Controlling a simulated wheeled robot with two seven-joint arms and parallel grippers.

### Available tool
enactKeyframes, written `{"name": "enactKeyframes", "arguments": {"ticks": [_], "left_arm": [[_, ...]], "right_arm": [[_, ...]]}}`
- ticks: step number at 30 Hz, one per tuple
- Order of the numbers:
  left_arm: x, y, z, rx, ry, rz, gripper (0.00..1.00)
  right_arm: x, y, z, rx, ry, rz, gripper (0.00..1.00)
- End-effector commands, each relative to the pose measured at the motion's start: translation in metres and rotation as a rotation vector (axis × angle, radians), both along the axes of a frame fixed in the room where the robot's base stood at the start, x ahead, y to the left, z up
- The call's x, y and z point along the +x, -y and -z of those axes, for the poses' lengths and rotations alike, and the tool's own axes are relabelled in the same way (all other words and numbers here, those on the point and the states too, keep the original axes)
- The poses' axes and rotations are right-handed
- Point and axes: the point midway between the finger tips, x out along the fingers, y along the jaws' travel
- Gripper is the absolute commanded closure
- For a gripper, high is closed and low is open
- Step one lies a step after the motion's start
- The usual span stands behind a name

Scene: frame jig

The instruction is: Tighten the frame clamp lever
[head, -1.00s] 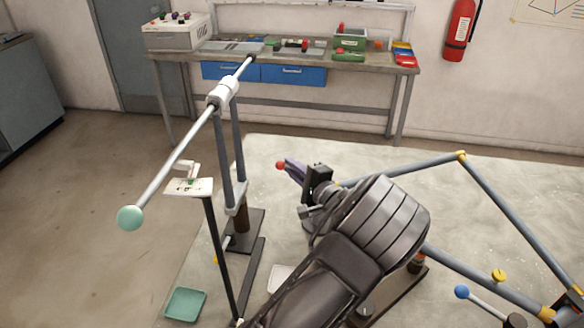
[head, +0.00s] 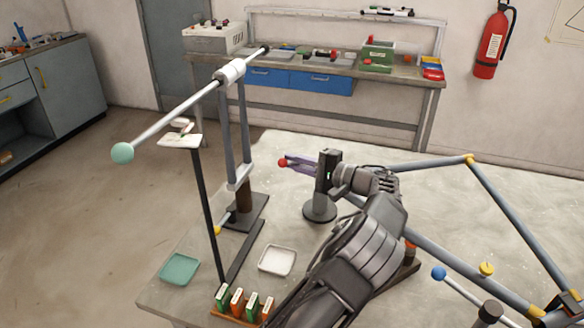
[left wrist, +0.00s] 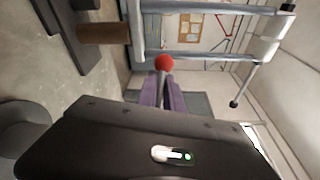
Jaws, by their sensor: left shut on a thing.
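My left gripper (head: 294,162) has purple fingers shut on a thin grey rod with a red ball end (head: 283,163). In the left wrist view the red ball (left wrist: 164,63) sticks out past the fingertips, with its stem between the purple fingers (left wrist: 163,92). The rod's other end is hidden. A lever with a blue ball (head: 438,272) runs to a dark pivot (head: 490,311) at the lower right, beside the frame of grey-blue tubes (head: 512,227) with yellow joints. I cannot tell which lever is the frame clamp lever. My right gripper is not in view.
A tall stand (head: 247,140) carries a long slanted bar with a green ball (head: 122,153) left of my gripper. A green tray (head: 180,268) and a white tray (head: 288,261) lie on the table. A workbench (head: 425,78) is behind.

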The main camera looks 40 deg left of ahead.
Motion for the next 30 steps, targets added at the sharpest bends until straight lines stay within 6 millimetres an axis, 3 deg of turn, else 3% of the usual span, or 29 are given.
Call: {"name": "enactKeyframes", "arguments": {"ticks": [20, 21, 28, 30], "left_arm": [[-0.0053, 0.0023, 0.0001, 0.001, -0.003, -0.101, 1.0], [-0.0053, 0.0023, 0.0001, 0.001, -0.003, -0.101, 0.88], [-0.0048, 0.0029, -0.0002, 0.001, -0.001, -0.099, 0.69], [-0.0047, 0.0032, -0.0002, 0.001, -0.001, -0.098, 0.68]], "right_arm": [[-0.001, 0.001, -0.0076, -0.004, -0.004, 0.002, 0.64], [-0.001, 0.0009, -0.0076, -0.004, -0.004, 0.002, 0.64], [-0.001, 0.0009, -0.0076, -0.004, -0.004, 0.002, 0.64], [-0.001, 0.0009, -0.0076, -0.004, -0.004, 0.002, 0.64]]}}
